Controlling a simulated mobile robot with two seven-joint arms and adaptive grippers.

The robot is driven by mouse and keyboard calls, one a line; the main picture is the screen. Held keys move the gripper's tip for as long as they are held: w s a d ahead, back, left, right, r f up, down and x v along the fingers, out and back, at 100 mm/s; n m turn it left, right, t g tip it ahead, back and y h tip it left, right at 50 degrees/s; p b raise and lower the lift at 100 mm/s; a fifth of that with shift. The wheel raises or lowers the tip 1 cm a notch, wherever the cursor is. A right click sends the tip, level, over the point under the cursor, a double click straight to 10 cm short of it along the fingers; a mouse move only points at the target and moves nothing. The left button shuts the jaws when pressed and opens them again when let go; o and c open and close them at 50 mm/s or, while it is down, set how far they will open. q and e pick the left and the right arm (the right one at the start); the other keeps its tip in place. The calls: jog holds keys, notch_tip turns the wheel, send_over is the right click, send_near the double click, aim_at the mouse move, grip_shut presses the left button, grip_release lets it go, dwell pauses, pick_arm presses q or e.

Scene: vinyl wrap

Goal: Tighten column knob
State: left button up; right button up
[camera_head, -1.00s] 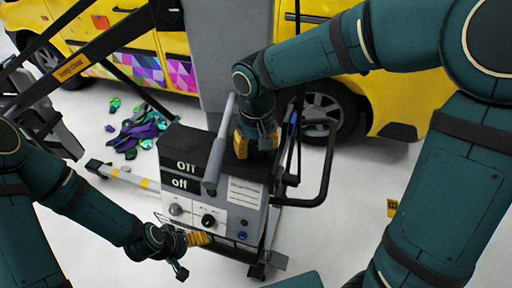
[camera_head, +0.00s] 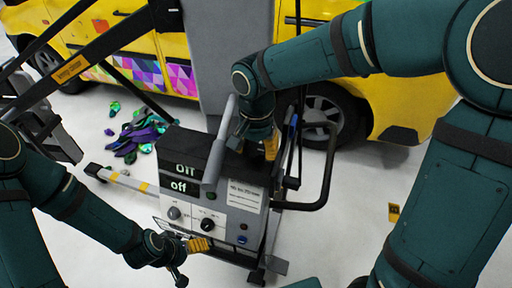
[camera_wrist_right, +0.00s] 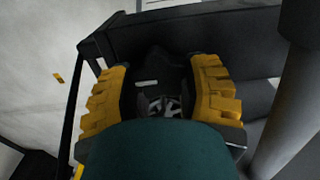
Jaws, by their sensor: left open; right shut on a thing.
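A grey and black control box (camera_head: 240,222) with two "off" displays, dials and a label stands at the foot of a grey column (camera_head: 213,60). My right gripper (camera_head: 262,147) points down behind the box's top, beside the grey bar. In the right wrist view its yellow fingers (camera_wrist_right: 160,100) are shut around a dark knob (camera_wrist_right: 160,80). The knob is mostly in shadow, and my gripper hides it in the head view. My left gripper (camera_head: 190,260) is open and empty, in front of the box's lower left, near its dials.
A yellow van (camera_head: 400,110) with a colourful wrap stands behind. Purple and green vinyl scraps (camera_head: 138,135) lie on the floor at left. A black handle loop (camera_head: 328,180) juts out right of the box. A striped base leg (camera_head: 120,178) extends left.

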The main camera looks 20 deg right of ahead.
dwell(0.5)
jog(key=o, duration=1.2)
